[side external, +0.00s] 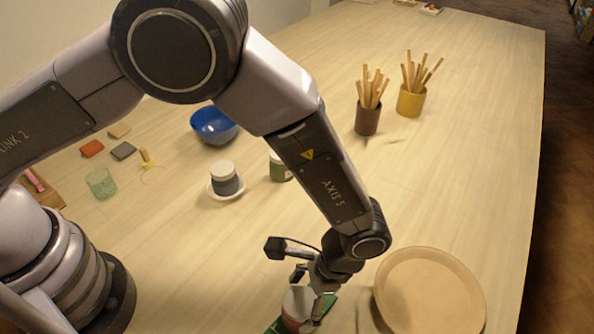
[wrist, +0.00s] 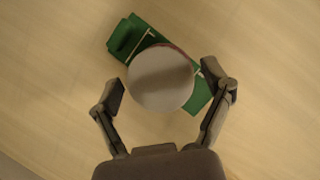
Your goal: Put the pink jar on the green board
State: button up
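The pink jar (side external: 294,322) has a pale round lid and is at the bottom of the side view. In the wrist view its lid (wrist: 162,80) is seen from above and hides most of its body. The green board (side external: 328,306) shows on both sides of the jar; in the wrist view the board (wrist: 143,40) lies slanted beneath it. The jar appears upright over the board; its base contact is hidden. My gripper (side external: 308,291) is low around the jar. In the wrist view its fingers (wrist: 168,88) are spread, with gaps on both sides of the lid.
A round tan plate or tray (side external: 430,290) stands close right of my gripper.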

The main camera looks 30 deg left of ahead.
jog(key=shift+r, duration=0.1)
jog(key=v, duration=1.1)
jog(key=w+a+r+n+t+h, duration=0.1)
jog(key=w+a+r+n+h, duration=0.15)
jog(key=a+r, duration=0.6)
jog(key=w+a+r+n+t+h, duration=0.1)
jog(key=w+a+r, duration=0.2)
jog(key=a+r, duration=0.55)
jog(key=s+a+r+n+t, duration=0.3)
jog(key=s+a+r, duration=0.3)
jog(key=a+r, duration=0.45)
jog(key=s+a+f+n+t, duration=0.2)
jog(key=s+a+t, duration=0.1)
jog(key=s+a, duration=0.6)
jog(key=shift+s+a+f+t, duration=0.25)
jog(key=shift+s+a+t, duration=0.05)
jog(key=shift+s+t, duration=0.15)
